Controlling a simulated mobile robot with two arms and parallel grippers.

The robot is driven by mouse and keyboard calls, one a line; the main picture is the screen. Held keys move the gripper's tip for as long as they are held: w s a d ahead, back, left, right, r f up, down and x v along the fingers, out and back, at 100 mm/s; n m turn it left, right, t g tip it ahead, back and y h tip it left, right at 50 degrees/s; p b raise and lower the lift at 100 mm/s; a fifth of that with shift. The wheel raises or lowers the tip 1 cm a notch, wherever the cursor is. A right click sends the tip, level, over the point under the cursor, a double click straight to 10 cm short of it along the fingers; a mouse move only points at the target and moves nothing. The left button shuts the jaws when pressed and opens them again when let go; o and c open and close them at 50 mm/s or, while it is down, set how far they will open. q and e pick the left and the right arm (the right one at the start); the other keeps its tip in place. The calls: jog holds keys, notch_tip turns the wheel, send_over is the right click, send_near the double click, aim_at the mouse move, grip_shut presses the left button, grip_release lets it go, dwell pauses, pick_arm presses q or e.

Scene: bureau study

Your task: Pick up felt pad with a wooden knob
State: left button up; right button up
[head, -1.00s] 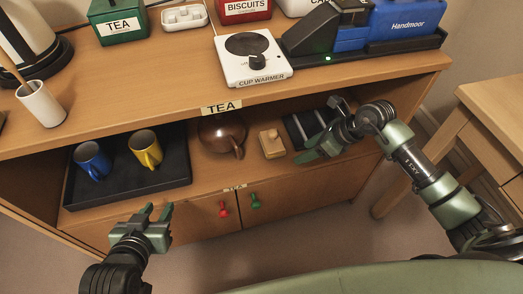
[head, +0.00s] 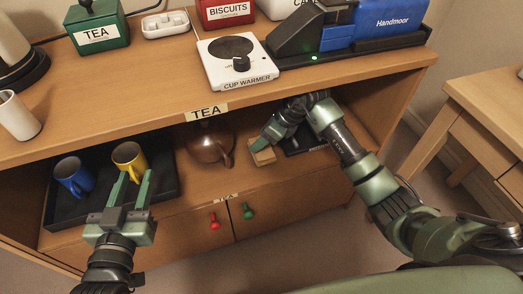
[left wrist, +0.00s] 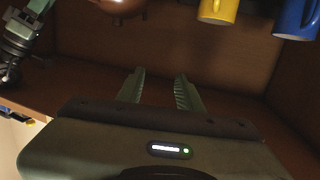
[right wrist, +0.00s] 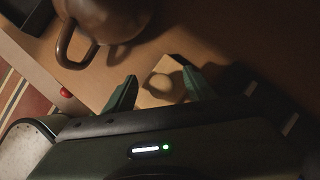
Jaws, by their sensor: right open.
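The felt pad with a wooden knob (head: 264,157) sits on the open shelf of the bureau, right of the brown teapot. In the right wrist view its round pale knob (right wrist: 161,86) shows between the finger tips. My right gripper (right wrist: 160,84) is open, one finger on each side of the knob; whether either finger touches it I cannot tell. In the head view this gripper (head: 265,141) partly covers the pad. My left gripper (head: 132,178) is open and empty in front of the tray with the mugs.
The brown teapot (head: 207,147) stands close to the left of the pad. A dark tray (head: 166,190) holds a blue mug (head: 72,177) and a yellow mug (head: 129,159). A dark slotted holder (head: 303,146) lies right of the pad.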

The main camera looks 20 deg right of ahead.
aim_at(261, 158)
jog(key=shift+f, duration=0.5)
pick_arm(q)
jog(key=shift+w+d+r+t, duration=0.15)
jog(key=shift+r+t, duration=0.15)
jog(key=shift+r, duration=0.3)
jog(key=shift+s+d+r+t, duration=0.1)
jog(key=shift+r+t, duration=0.2)
jog(key=shift+r, duration=0.25)
pick_arm(e)
grip_shut()
